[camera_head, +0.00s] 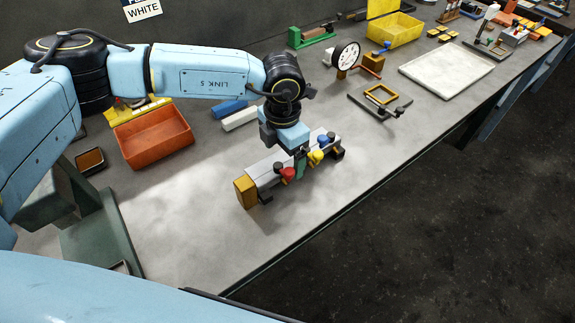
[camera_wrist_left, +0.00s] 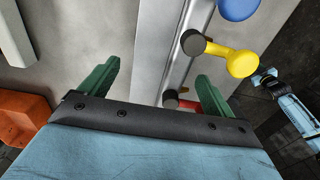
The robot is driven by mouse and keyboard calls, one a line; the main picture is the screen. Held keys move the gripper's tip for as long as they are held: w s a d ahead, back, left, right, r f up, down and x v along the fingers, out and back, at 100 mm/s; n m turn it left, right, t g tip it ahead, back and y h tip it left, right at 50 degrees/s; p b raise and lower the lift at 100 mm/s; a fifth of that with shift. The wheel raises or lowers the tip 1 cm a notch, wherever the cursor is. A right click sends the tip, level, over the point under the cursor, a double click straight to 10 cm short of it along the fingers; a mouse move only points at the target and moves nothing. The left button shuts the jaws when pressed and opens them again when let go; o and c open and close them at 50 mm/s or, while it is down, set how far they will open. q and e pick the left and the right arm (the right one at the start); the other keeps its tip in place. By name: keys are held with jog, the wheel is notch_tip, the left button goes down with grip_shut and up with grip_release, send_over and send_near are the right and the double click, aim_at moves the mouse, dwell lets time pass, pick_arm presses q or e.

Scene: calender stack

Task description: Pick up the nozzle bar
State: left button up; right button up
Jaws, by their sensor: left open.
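The nozzle bar (camera_head: 268,173) is a long grey bar lying on the bench, with an ochre block at its near left end and red, yellow and blue knobs along its front side. In the left wrist view the bar (camera_wrist_left: 152,62) runs up the picture, with the yellow knob and part of the blue and red knobs showing. My left gripper (camera_wrist_left: 158,85) is open, its green fingers on either side of the bar's line. In the head view the gripper (camera_head: 297,160) is low over the bar's middle; contact cannot be told. My right gripper does not show.
An orange bin (camera_head: 153,138) stands left of the bar, and white (camera_head: 240,118) and blue (camera_head: 229,108) blocks lie behind it. A dial gauge (camera_head: 346,56), a small fixture (camera_head: 381,95) and a white tray (camera_head: 446,70) are farther right. The bench's front edge is near the bar.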

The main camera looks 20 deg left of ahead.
pick_arm(q)
jog(key=shift+f, duration=1.45)
jog(key=c, duration=1.6)
jog(key=shift+w+r, duration=0.15)
jog(key=shift+c, duration=0.6)
